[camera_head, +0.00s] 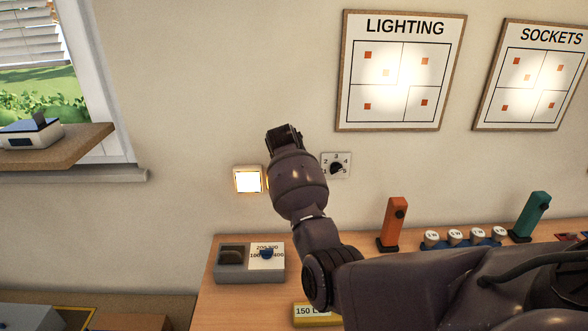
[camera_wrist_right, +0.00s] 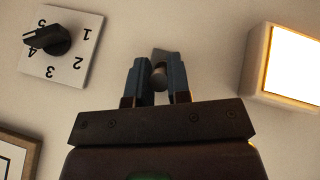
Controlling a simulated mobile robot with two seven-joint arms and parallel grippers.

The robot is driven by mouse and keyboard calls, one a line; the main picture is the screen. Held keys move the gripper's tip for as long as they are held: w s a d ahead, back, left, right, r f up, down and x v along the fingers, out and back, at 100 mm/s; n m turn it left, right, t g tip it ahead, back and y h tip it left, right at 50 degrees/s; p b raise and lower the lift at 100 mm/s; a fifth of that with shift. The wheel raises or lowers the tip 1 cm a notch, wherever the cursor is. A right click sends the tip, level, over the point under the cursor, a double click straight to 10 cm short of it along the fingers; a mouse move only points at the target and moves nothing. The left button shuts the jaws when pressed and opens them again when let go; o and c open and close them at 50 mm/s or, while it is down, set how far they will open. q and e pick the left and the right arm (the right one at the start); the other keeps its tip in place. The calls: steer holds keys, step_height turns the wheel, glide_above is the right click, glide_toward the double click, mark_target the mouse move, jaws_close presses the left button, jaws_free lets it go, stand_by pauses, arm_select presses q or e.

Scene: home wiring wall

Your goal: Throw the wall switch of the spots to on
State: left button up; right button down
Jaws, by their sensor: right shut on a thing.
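My right gripper (camera_head: 283,133) is up against the wall, between a lit square panel (camera_head: 248,180) and a numbered dial (camera_head: 336,166). In the right wrist view my right gripper (camera_wrist_right: 158,85) is shut on a small rounded switch lever (camera_wrist_right: 159,77). A bit of grey plate (camera_wrist_right: 163,55) shows behind the fingertips; most of the switch is hidden, and I see no label on it. The lit panel (camera_wrist_right: 290,65) and the dial (camera_wrist_right: 60,46) flank the gripper in that view too. My left gripper is not in view.
Boards marked LIGHTING (camera_head: 402,115) and SOCKETS (camera_head: 530,115) hang above, with bright patches on them. On the wooden counter (camera_head: 230,305) below stand a grey dial box (camera_head: 250,277), an orange block (camera_head: 393,225) and a green block (camera_head: 531,215). A window shelf (camera_head: 60,150) is at left.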

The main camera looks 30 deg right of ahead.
stand_by(0.3)
steer(key=c, duration=1.1)
jaws_free()
steer(key=shift+r, duration=0.1)
steer(key=b+v, duration=0.1)
steer(key=v, duration=0.9)
steer(key=shift+s+a+r, duration=0.1)
steer(key=shift+a+r, duration=0.05)
steer(key=shift+r, duration=0.1)
